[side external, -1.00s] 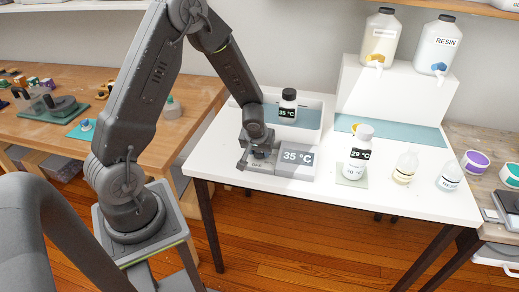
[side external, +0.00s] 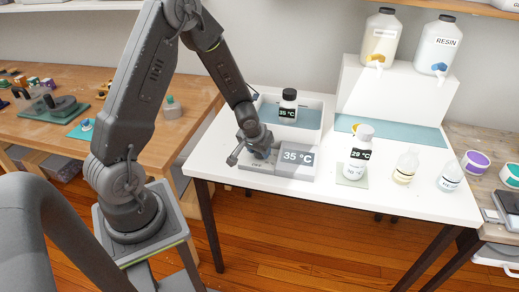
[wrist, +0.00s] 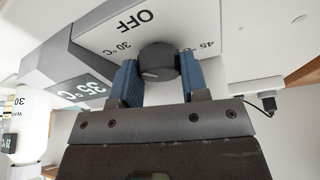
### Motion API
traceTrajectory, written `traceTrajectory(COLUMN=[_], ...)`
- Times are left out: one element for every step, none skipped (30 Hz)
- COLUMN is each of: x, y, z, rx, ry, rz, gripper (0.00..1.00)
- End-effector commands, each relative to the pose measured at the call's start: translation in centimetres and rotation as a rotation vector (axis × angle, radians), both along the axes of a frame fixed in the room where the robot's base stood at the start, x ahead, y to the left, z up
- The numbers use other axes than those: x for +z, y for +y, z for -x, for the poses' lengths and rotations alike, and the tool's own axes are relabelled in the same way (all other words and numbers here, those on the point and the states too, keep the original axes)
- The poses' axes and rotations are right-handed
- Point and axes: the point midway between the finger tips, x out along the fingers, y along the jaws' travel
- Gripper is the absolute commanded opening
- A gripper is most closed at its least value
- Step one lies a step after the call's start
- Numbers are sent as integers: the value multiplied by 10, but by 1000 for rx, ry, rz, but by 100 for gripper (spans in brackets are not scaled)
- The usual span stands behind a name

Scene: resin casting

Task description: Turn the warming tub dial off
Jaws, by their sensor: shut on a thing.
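The white warming tub (side external: 312,136) stands at the back left of the white table, with a control box in front of it. Its display (side external: 297,156) reads 35 °C and also shows in the wrist view (wrist: 82,90). The dark round dial (wrist: 158,62) is on a face marked OFF, 30 °C and 45 °C. My gripper (wrist: 158,78) is shut on the dial, with one blue finger on each side. I cannot tell where the dial points. In the side view my gripper (side external: 259,157) is at the box's left end, and my wrist hides the dial.
A dark-capped bottle (side external: 288,101) reading 35 °C stands in the tub. A cable (wrist: 268,104) runs beside the box.

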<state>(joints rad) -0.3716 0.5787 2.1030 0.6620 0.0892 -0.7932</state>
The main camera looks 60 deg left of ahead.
Motion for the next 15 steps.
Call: traceTrajectory(x=[0,0,0,0,0,0,0,0,0,0,0,0,0,0,0], y=[0,0,0,0,0,0,0,0,0,0,0,0,0,0,0], z=[0,0,0,0,0,0,0,0,0,0,0,0,0,0,0], rx=[0,0,0,0,0,0,0,0,0,0,0,1,1,1,1], ry=[-1,-1,-1,-1,-1,-1,-1,-1,-1,-1,-1,-1,0,0,0], rz=[0,0,0,0,0,0,0,0,0,0,0,0,0,0,0], gripper=[17,43,47,50,53,56,59,62,66,67,67,67,67,67,67])
